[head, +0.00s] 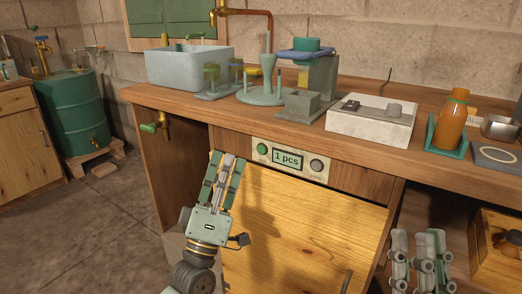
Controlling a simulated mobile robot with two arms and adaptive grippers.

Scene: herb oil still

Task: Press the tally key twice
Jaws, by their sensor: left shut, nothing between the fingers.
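The counter panel (300,173) is a pale plate on the front edge of the wooden bench. Its display (288,160) reads "1 pcs". A round green key (262,149) sits left of the display, and a round grey key (316,165) with a small label, apparently "ZERO", sits to the right. My left gripper (229,157) is shut and empty, fingers pointing up, in front of the bench. Its fingertips appear left of and slightly below the green key, with a visible gap in the picture. My right gripper is not in view.
The benchtop holds a grey basin (188,69), a green stand (267,92), a white box with knobs (370,123) and an orange bottle (453,120). Below the panel is a wooden cabinet door (300,225). Grey-green fittings (430,255) stand lower right.

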